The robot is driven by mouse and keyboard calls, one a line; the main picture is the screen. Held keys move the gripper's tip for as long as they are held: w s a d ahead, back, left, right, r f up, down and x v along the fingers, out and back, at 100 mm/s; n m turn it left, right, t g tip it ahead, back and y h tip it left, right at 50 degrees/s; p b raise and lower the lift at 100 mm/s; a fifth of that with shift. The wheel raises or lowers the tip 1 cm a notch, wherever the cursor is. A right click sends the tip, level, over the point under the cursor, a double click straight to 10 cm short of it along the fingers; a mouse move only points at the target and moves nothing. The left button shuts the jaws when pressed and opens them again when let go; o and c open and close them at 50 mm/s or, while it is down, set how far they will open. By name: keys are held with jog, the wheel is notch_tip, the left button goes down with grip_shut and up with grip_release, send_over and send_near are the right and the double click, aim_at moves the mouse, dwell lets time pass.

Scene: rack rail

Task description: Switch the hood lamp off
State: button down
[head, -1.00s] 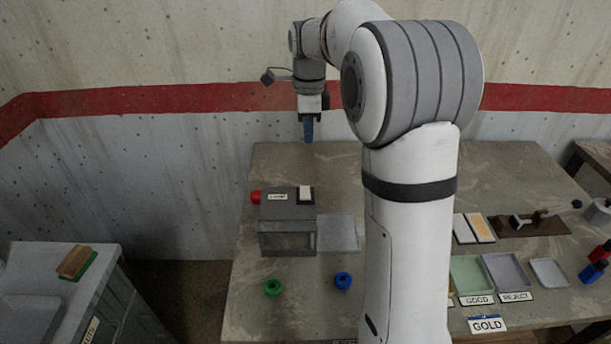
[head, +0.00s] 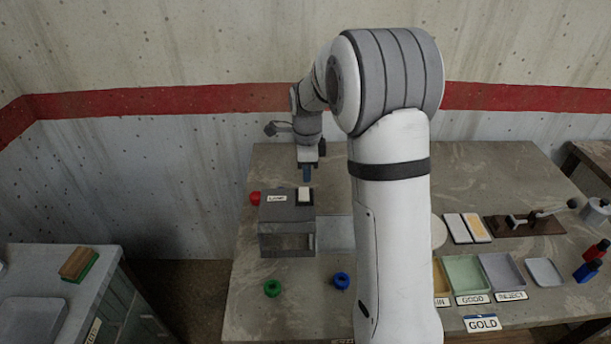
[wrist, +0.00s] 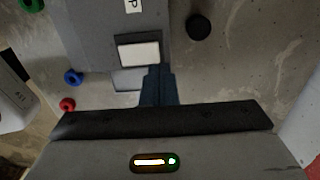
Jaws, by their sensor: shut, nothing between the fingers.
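The hood (head: 286,222) is a grey box with a window in its front, standing on the bench. A label reading LAMP (head: 277,198) lies on its top, beside a white switch plate (head: 305,194). The switch also shows in the wrist view (wrist: 139,54), with a greyer part along its lower edge. My gripper (head: 307,177) is shut and empty, pointing down just behind and above the switch. In the wrist view its dark blue fingertips (wrist: 157,78) appear at the switch's lower right corner. I cannot tell whether they touch, or whether the lamp is lit.
A green ring (head: 272,288) and a blue ring (head: 342,281) lie in front. Trays (head: 466,273) stand at right, partly hidden by my arm.

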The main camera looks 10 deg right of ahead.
jog(key=shift+f, duration=1.15)
jog(key=shift+p, duration=0.3)
jog(key=shift+w+f+g+p, duration=0.1)
jog(key=shift+g+p, duration=0.2)
jog(key=shift+f, duration=0.1)
jog(key=shift+r+p, duration=0.3)
jog(key=shift+r, duration=0.55)
